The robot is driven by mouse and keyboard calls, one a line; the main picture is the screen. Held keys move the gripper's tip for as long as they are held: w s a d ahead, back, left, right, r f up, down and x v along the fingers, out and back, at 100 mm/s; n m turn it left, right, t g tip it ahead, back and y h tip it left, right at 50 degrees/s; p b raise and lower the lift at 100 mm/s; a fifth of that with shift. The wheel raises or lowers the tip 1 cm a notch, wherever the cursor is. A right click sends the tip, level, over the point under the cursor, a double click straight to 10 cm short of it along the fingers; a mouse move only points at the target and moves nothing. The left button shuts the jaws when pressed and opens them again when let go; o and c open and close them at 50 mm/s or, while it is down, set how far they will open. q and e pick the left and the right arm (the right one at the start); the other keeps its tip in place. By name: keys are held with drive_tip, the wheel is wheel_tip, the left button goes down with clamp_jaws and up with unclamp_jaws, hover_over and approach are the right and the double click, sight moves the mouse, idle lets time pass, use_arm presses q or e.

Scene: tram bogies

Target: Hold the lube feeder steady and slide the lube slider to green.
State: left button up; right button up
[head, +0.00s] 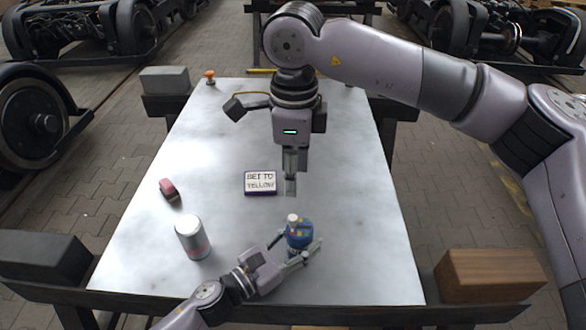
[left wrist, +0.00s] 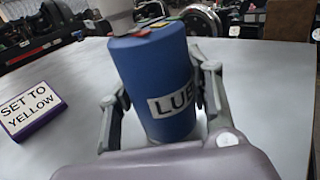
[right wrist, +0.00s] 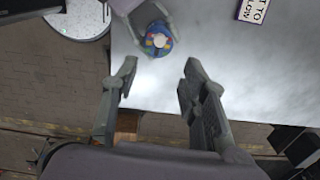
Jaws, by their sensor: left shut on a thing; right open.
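The lube feeder (head: 300,237) is a blue upright cylinder on the table's near part. In the left wrist view its body (left wrist: 158,72) carries a partly hidden label reading "LUB". A pale knob (head: 293,218), apparently the lube slider, sits on top; coloured patches (right wrist: 157,40) surround it in the right wrist view. Which colour the knob stands at, I cannot tell. My left gripper (head: 297,250) is shut around the feeder's sides, a finger on each side. My right gripper (head: 291,190) points down, open and empty, above and beyond the feeder, apart from it.
A sign (head: 260,182) reading "SET TO YELLOW" lies behind the feeder. A silver can (head: 192,238) and a small red object (head: 169,189) stand to the left. A wooden block (head: 490,275) is at the right. The pale tabletop (head: 350,150) is largely clear.

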sight(293, 217)
wheel_tip(293, 217, down, 12)
drive_tip(key=shift+r, duration=0.1)
idle(0.5)
drive_tip(key=shift+c, duration=0.5)
clamp_jaws()
